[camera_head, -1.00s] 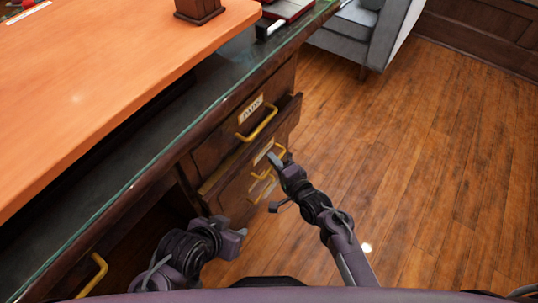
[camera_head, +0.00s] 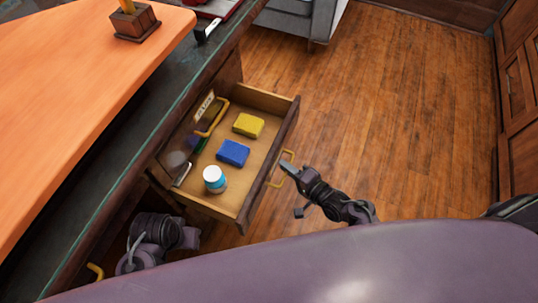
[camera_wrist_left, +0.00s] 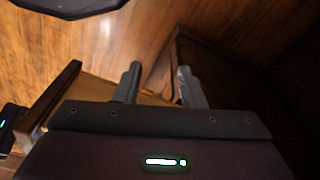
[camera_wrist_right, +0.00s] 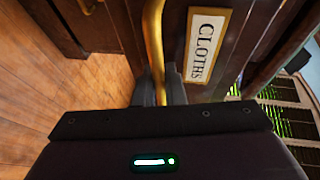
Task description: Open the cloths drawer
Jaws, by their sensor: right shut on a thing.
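The cloths drawer (camera_head: 268,187) is pulled out, with its inside showing in the head view. Its white label reading CLOTHS (camera_wrist_right: 208,46) is plain in the right wrist view. My right gripper (camera_head: 286,168) is shut on the drawer's brass handle (camera_wrist_right: 153,35), which runs between its fingers in the right wrist view (camera_wrist_right: 159,85). My left gripper (camera_wrist_left: 160,82) is open and empty, its fingers apart below the drawer's near side. In the head view my left arm is at lower left.
Inside the drawer lie a yellow block (camera_head: 248,125), a blue block (camera_head: 233,153) and a white-lidded blue jar (camera_head: 214,179). A closed drawer with a brass handle (camera_head: 213,119) is above. The desk (camera_head: 90,205) is at left. Open wood floor (camera_head: 400,110) is at right.

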